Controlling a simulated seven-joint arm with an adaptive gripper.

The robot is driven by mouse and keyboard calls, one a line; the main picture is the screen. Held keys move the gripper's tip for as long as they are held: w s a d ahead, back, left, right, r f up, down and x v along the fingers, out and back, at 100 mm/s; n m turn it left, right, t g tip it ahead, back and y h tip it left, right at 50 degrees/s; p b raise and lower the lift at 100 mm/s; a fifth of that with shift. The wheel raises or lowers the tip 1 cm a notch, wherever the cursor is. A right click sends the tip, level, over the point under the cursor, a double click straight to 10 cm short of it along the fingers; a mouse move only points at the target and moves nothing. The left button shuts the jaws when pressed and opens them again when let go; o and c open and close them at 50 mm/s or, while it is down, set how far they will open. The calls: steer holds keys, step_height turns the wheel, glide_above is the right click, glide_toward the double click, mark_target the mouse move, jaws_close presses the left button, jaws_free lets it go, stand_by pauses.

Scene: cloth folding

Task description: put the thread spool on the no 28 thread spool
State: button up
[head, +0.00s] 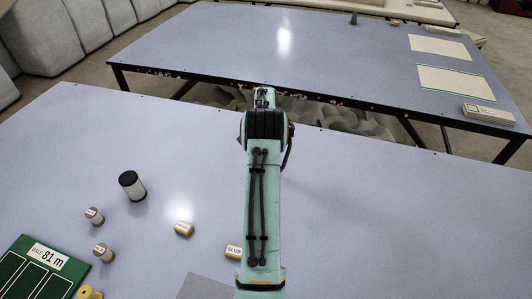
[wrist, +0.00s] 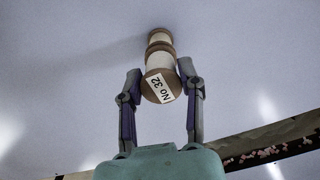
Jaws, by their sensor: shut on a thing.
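In the wrist view my gripper (wrist: 160,71) is shut on a thread spool (wrist: 163,87) with a tan end face marked "No 32"; the fingers press its sides. Directly beyond it, in line, is a second spool (wrist: 159,37) with pale thread and tan flanges. Its label is hidden, so I cannot read a number. The two look end to end, but I cannot tell whether they touch. In the head view my arm hides the gripper and both spools.
A green board (head: 43,270) lies front left. Right of my arm is clear. Another table (head: 300,50) stands behind.

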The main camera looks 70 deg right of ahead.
steer(key=shift+f, duration=0.2)
steer(key=o, duration=1)
steer(key=shift+r, duration=0.1)
step_height(320, 180, up, 12)
steer(key=shift+r, duration=0.1)
steer(key=shift+a, duration=0.1)
